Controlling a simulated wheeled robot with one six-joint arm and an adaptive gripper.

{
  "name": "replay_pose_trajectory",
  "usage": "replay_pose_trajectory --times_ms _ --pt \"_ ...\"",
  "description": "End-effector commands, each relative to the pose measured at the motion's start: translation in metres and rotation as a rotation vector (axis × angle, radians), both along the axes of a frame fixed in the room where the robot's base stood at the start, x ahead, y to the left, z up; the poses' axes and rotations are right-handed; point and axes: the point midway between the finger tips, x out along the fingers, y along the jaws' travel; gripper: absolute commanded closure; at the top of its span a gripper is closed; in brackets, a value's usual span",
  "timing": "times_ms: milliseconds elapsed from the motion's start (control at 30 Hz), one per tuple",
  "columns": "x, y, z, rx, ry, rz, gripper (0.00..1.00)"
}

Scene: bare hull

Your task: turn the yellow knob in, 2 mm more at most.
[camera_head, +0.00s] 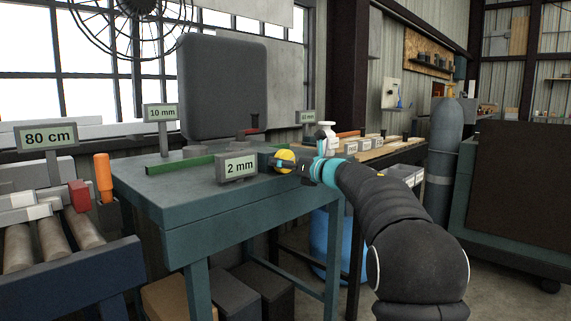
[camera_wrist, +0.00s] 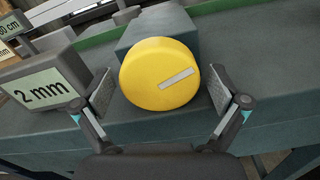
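The yellow knob (camera_wrist: 150,85) is a round disc with a pale grey bar on its face, slanting up to the right. It sits on the front of a grey-green block (camera_wrist: 158,28) at the bench edge. In the head view the knob (camera_head: 284,158) shows just left of my gripper (camera_head: 301,167). In the wrist view my gripper (camera_wrist: 161,90) is open, one finger pad on each side of the knob. A gap shows at the right pad; the left pad is closer, and I cannot tell if it touches. A "2 mm" sign (camera_wrist: 42,92) stands left of the knob.
The green-grey workbench (camera_head: 205,210) carries a green bar (camera_head: 180,165), a "10 mm" sign (camera_head: 161,113) and a large dark panel (camera_head: 222,85). The "2 mm" sign stands close to my left finger. A roller conveyor (camera_head: 50,240) with an "80 cm" sign (camera_head: 46,137) is at left.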

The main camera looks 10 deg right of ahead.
Motion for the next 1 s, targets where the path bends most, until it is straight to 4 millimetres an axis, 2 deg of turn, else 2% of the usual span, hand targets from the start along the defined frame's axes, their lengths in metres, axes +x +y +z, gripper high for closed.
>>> replay_pose_trajectory --times_ms 367,467,800,1000 --pt "-0.005 -0.004 0.000 -0.001 0.000 -0.001 0.01" --pt "-0.015 -0.012 0.000 -0.001 0.001 -0.002 0.01" --pt "-0.069 -0.051 0.000 -0.001 0.000 -0.003 0.01" --pt "-0.090 -0.066 0.000 -0.001 0.000 -0.001 0.01"
